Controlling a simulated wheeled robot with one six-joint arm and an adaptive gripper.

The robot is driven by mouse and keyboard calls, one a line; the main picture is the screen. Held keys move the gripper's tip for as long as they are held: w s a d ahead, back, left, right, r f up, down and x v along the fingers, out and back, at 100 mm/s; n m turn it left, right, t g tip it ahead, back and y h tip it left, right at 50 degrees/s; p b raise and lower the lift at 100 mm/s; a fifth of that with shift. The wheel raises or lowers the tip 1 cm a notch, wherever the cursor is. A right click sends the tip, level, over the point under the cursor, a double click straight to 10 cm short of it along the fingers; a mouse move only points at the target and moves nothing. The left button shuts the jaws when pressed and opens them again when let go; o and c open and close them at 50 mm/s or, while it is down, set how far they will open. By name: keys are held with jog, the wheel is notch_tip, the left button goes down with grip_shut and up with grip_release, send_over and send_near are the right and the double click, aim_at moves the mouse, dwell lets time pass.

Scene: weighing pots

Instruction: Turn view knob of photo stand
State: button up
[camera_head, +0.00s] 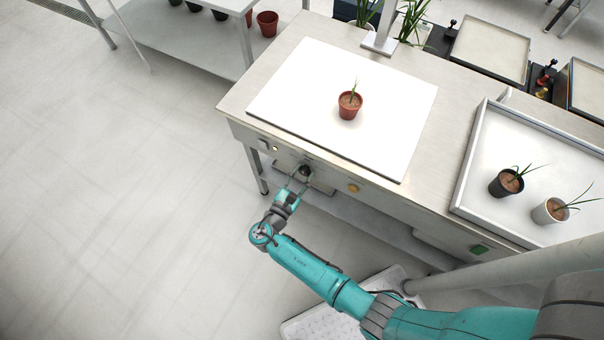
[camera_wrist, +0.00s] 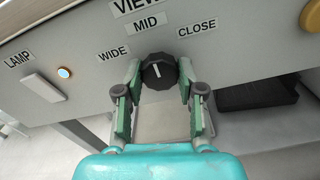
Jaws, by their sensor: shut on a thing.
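The view knob (camera_wrist: 158,72) is a dark, ribbed dial with a white pointer line, on the front panel of the photo stand (camera_head: 240,130). In the wrist view its line points up, near the MID label (camera_wrist: 146,22). The WIDE label (camera_wrist: 113,54) is to its left and the CLOSE label (camera_wrist: 197,28) to its right. My gripper (camera_wrist: 159,78) has its green fingers on both sides of the knob and is shut on it. In the head view the knob (camera_head: 305,171) shows as a small dark disc at my gripper (camera_head: 303,175).
A lamp switch (camera_wrist: 42,87) with a lit indicator (camera_wrist: 64,72) is left of the knob. An orange button (camera_head: 353,188) is to the right. A potted plant (camera_head: 349,104) stands on the white board (camera_head: 400,110). A tray (camera_head: 463,190) at right holds two more pots.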

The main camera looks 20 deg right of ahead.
jog(key=shift+m, duration=0.3)
jog(key=m, duration=1.1)
jog(key=shift+m, duration=0.3)
dwell(0.4)
jog(key=o, duration=1.1)
jog(key=shift+o, duration=0.2)
jog(key=v, duration=1.2)
